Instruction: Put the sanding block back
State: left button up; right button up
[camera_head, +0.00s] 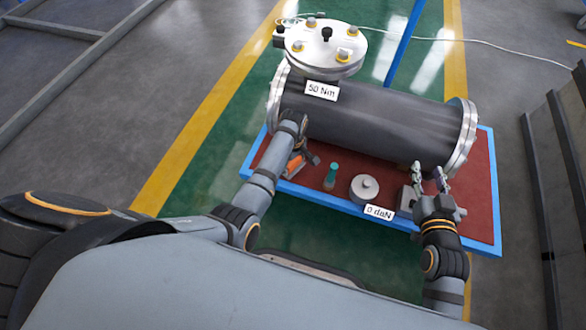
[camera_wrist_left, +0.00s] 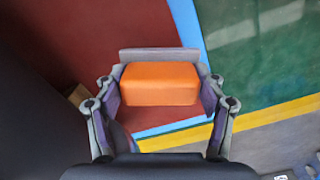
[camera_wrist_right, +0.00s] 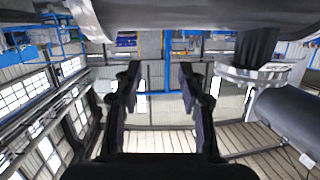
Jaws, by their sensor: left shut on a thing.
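The orange sanding block (camera_wrist_left: 160,84) sits between the fingers of my left gripper (camera_wrist_left: 160,100), which is shut on it. A grey strip (camera_wrist_left: 160,54) shows along the block's far edge in the left wrist view. In the head view the block (camera_head: 294,166) is partly hidden by my left gripper (camera_head: 299,160), over the left front of the red-topped table (camera_head: 480,205). I cannot tell if the block touches the table. My right gripper (camera_head: 431,178) is open and empty near the table's right front; its spread fingers (camera_wrist_right: 158,95) show in the right wrist view.
A dark flanged shell (camera_head: 375,120) lies across the table, with a bolted round cover (camera_head: 325,45) above its left end. A small green-topped bottle (camera_head: 332,176) and a round grey piece (camera_head: 364,187) with a "0 daN" label stand in front. Blue edging borders the table.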

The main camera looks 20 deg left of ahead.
aim_at(293, 168)
pick_arm(q)
notch_tip(293, 168, down, 2)
jog(key=shift+b, duration=0.65)
jog(key=shift+f+b, duration=0.45)
jog(key=shift+f, duration=0.4)
pick_arm(e)
notch_tip(293, 168, up, 20)
jog(key=t, duration=0.9)
jog(key=shift+s+n+y, duration=0.2)
jog(key=shift+n+y, duration=0.2)
pick_arm(q)
jog(key=shift+f, duration=0.1)
pick_arm(e)
jog(key=shift+t, duration=0.3)
pick_arm(q)
jog(key=o, duration=1.1)
pick_arm(e)
jog(key=shift+r, duration=0.1)
